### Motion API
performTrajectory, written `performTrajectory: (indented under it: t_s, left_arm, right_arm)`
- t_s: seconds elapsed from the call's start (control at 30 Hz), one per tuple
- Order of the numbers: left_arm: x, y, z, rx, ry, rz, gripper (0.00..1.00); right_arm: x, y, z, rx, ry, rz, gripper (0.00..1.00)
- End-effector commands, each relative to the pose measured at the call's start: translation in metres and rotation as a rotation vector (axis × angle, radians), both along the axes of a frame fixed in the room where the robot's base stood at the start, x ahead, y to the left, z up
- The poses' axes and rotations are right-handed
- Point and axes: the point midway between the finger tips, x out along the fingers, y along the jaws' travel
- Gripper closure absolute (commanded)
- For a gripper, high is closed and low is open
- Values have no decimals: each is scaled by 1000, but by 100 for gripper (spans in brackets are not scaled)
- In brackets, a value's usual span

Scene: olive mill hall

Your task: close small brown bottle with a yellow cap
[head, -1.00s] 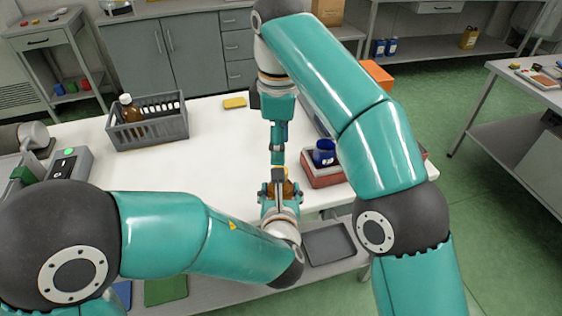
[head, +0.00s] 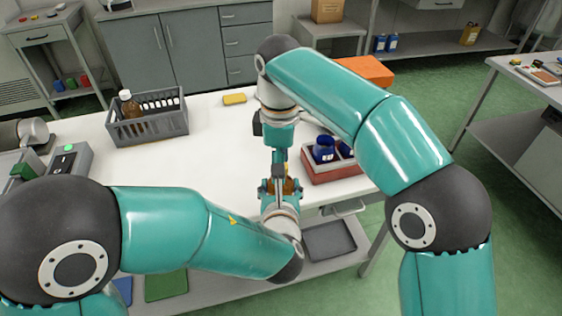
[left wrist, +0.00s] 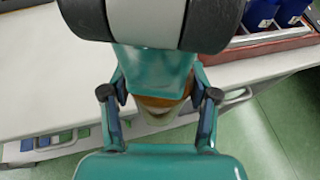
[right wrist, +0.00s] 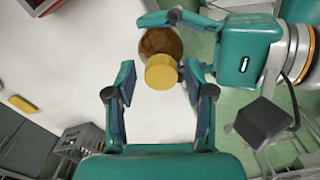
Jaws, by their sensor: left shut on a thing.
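The small brown bottle (right wrist: 160,42) stands in my left gripper, seen partly from above in the right wrist view. Its yellow cap (right wrist: 161,72) sits at the top of the bottle; whether it is threaded on I cannot tell. In the left wrist view a brown and beige part of the bottle (left wrist: 158,104) shows between the fingers. My left gripper (head: 280,187) is shut on the bottle at the front of the table. My right gripper (right wrist: 157,70) is open above it, with the cap between its fingertips, nearer the right finger. In the head view the arms mostly hide the bottle.
A red tray (head: 318,176) with blue bottles stands close to the right. A grey crate (head: 150,128) with a brown bottle is at the left, and a yellow block (head: 234,99) lies behind. The white tabletop (head: 215,150) between them is clear.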

Motion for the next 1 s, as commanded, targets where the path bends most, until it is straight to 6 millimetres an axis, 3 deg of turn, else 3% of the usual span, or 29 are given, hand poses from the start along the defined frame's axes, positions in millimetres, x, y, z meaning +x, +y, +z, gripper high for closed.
performTrajectory:
  t_s: [0.03, 0.3, 0.53, 0.87, 1.0]
  left_arm:
    - [0, 0, 1, -1, -3, 0, 100]
    - [0, 0, 1, -1, -3, 0, 100]
    - [0, 0, 1, 0, -3, 0, 100]
    - [0, 0, 1, 0, -2, -1, 100]
    - [0, 0, 1, 1, -2, -1, 100]
  right_arm:
    - [0, 0, 0, 0, 0, 0, 57]
    - [0, 0, 0, 0, -1, 0, 100]
    - [1, 0, 0, 0, -2, -76, 100]
    - [1, 0, 0, 3, -6, -662, 100]
    - [1, 0, 0, 4, -6, -660, 100]
